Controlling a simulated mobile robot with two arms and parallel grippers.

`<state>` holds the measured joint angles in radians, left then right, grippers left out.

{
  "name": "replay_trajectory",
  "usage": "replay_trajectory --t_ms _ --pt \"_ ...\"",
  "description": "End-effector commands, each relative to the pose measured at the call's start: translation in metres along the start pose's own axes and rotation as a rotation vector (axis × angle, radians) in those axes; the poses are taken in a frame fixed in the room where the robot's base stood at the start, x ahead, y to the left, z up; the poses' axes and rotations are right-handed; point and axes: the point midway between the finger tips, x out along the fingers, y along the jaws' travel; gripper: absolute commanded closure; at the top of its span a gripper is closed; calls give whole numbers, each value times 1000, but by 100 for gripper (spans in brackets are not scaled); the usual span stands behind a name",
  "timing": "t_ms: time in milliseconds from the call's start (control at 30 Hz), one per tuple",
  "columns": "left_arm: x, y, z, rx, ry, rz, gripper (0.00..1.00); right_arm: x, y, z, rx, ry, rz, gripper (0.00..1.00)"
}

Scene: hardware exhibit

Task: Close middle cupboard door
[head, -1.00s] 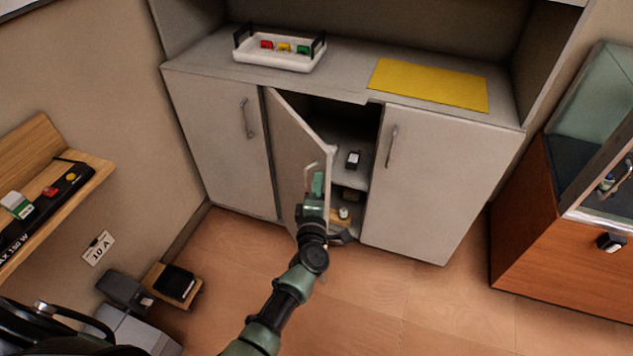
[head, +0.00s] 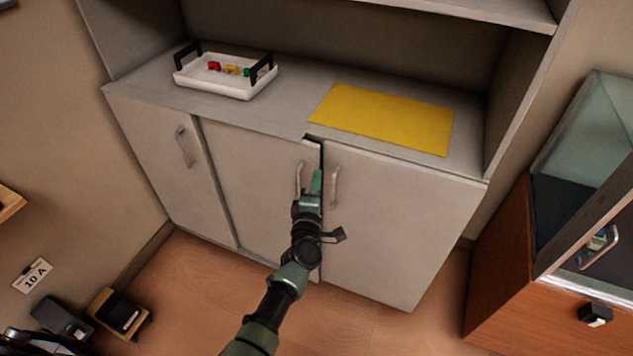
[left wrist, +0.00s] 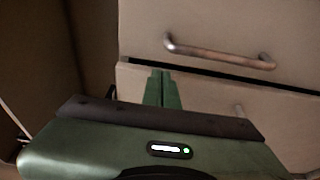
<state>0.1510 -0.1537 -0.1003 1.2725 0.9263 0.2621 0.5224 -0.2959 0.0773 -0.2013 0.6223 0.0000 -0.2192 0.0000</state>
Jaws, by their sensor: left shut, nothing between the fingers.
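The middle cupboard door (head: 262,190) is almost flush with the cupboard front. A narrow dark gap (head: 319,150) shows along its right edge, widest at the top. Its upright bar handle (head: 299,180) is near that edge. My left gripper (head: 317,182) is shut and empty, in front of the door's right edge, between its handle and the right door's handle (head: 335,187). I cannot tell whether it touches the door. In the left wrist view, the shut green fingers (left wrist: 162,88) point at door panels beside a dark gap, with a bar handle (left wrist: 220,50) beyond. My right gripper is out of view.
The left door (head: 155,150) and right door (head: 395,225) are shut. A white tray (head: 222,90) with small coloured pieces and a yellow mat (head: 385,118) lie on the counter. A wooden display case (head: 520,265) stands at right.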

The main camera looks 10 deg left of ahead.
Motion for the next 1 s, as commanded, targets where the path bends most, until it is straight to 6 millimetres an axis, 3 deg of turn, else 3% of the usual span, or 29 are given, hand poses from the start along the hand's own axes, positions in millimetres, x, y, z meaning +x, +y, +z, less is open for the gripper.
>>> replay_trajectory --t_ms 600,1000 --pt "-2 0 0 0 -1 0 100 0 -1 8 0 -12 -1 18" --pt "-62 -1 -1 -1 -2 -1 100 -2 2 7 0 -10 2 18"
